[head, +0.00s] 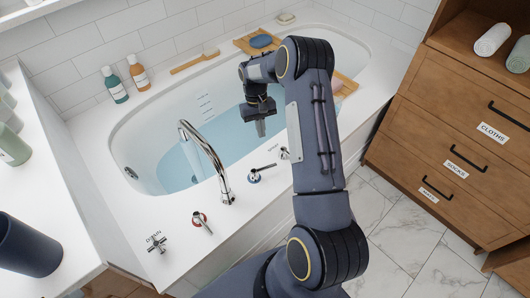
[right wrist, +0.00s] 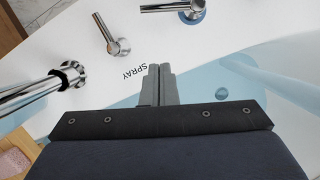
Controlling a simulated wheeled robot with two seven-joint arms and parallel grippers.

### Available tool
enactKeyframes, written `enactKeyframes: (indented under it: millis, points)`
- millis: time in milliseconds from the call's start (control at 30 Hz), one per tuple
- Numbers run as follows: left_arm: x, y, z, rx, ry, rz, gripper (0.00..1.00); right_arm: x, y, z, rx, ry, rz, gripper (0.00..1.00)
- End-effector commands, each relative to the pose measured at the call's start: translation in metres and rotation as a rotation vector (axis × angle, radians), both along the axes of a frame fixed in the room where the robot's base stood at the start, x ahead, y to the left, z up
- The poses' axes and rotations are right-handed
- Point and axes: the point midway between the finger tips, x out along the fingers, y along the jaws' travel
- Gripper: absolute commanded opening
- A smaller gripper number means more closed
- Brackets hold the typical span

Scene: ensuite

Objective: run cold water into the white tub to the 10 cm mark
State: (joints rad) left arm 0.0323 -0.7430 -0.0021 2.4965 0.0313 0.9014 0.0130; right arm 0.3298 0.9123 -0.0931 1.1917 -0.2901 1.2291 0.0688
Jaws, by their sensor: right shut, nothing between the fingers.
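The white tub (head: 130,120) holds pale blue water (head: 225,145). Level marks (head: 205,104) show on its far inner wall, too small to read; the lines I see stand above the water. The blue-ringed lever (head: 256,175) and red-ringed lever (head: 201,221) sit on the near rim. My right gripper (head: 260,128) is shut and empty above the tub. In the right wrist view its fingers (right wrist: 160,84) point near the SPRAY label. My left gripper is out of view.
The spray lever (right wrist: 115,45) stands close to the fingers. A cross handle (head: 156,243) marked DRAIN is on the near-left rim. A wooden drawer cabinet (head: 450,130) is right.

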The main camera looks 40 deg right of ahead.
Motion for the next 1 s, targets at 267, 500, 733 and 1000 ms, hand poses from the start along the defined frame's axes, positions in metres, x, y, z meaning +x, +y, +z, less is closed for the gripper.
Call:
enactKeyframes:
  millis: [267, 500, 733, 1000]
  points:
    - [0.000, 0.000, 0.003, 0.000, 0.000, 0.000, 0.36, -0.018, 0.006, -0.059, 0.002, 0.003, 0.001, 0.00]
    - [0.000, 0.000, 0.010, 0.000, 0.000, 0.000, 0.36, -0.046, 0.014, -0.072, 0.002, 0.001, 0.002, 0.00]
    - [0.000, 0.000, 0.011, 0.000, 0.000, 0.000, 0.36, -0.058, 0.017, -0.075, 0.001, -0.001, 0.001, 0.00]
    - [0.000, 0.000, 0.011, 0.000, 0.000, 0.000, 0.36, -0.058, 0.017, -0.075, 0.001, -0.001, 0.001, 0.00]
